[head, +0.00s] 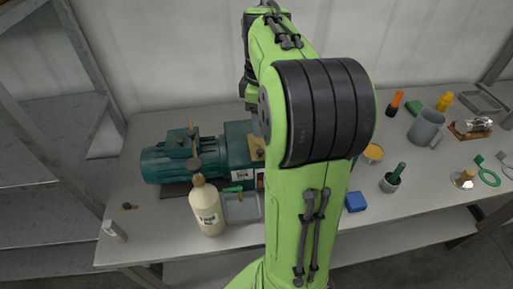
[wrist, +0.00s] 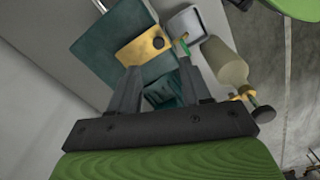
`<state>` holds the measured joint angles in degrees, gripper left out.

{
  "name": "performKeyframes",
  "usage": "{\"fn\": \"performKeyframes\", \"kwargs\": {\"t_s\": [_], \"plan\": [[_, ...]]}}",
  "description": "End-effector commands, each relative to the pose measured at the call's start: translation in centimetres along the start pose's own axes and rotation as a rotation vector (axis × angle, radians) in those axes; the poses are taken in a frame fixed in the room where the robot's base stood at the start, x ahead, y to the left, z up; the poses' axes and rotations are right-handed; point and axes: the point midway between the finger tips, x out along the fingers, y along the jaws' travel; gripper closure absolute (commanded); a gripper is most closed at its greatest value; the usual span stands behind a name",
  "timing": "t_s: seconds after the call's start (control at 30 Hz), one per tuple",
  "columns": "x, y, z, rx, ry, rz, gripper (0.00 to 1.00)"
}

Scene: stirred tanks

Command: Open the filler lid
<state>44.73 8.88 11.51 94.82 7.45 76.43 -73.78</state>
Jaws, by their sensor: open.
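The filler lid (wrist: 136,49) is a flat brass-yellow plate with a dark round spot near one end. It lies on the dark teal gearbox housing (wrist: 104,52). In the head view the lid (head: 257,142) shows partly beside my arm, on top of the teal gear unit (head: 236,142). My gripper (wrist: 157,72) is open, and its two dark fingers point at the lid's near edge. Nothing is seen held between the fingers. I cannot tell whether a fingertip touches the lid. In the head view my green arm hides much of the gripper and the right of the unit.
A cream oil bottle (head: 206,208) stands in front of the unit, next to a grey tray (head: 242,207) and a green-handled valve (head: 233,189). The teal motor (head: 168,160) is at left. A blue block (head: 355,202), grey mug (head: 427,127) and several tools lie right on the bench.

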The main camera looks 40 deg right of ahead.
Motion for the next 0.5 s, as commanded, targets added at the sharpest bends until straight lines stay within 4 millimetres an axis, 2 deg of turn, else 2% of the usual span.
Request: {"fn": "performKeyframes", "kwargs": {"t_s": [0.03, 0.1, 0.3, 0.5], "plan": [[1.8, 0.0, 0.1, 0.002, -0.001, -0.004, 0.52], [3.5, -0.1, 0.1, 0.001, -0.001, -0.005, 0.52], [7.9, -0.1, 0.0, 0.001, -0.001, -0.003, 0.52], [9.5, 0.0, 0.0, 0.001, 0.0, 0.001, 0.52]]}}
